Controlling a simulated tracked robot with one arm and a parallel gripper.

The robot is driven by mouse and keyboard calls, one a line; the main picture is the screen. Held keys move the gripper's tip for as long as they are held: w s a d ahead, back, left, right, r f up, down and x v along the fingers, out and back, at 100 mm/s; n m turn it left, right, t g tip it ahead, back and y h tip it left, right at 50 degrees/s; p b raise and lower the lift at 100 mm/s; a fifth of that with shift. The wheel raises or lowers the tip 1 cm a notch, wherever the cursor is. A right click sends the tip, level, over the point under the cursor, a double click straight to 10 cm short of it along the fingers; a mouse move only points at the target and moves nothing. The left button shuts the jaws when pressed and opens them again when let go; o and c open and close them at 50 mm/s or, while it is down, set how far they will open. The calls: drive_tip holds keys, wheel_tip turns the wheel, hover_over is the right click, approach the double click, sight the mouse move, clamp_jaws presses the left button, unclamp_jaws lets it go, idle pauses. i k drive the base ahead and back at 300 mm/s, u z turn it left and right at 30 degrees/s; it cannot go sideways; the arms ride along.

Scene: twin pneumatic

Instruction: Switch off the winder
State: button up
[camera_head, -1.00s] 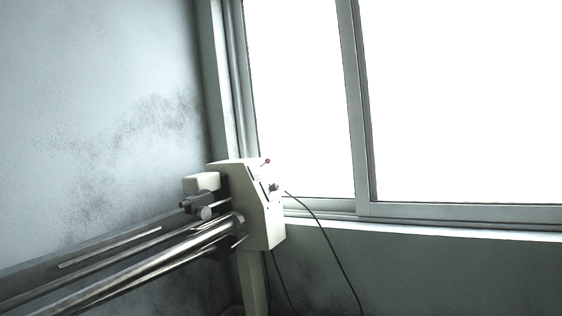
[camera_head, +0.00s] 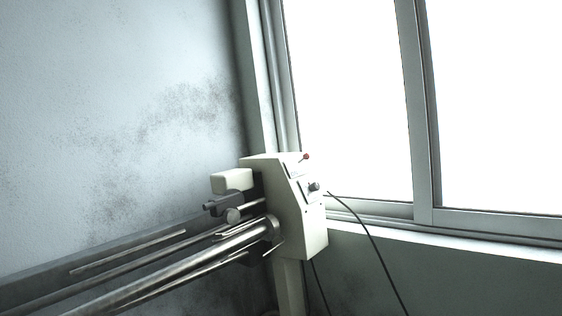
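The winder (camera_head: 298,222) is a cream-coloured machine head on a post, with long metal rollers (camera_head: 185,262) running from it to the lower left. Its slanted front panel carries a small lever with a red knob (camera_head: 306,156) at the top and a dark round knob (camera_head: 314,186) below it. Which of these is the power switch, and its position, I cannot tell. My gripper does not show in this view.
A bright window (camera_head: 350,100) with a grey frame stands behind the winder. A stained wall (camera_head: 120,110) is at the left. A black cable (camera_head: 378,254) hangs from the panel side down to the lower right, and another hangs beneath the head.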

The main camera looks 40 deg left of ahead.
sight(306, 156)
drive_tip(key=u, duration=0.6)
drive_tip(key=i, duration=1.9)
drive_tip(key=u, duration=0.35)
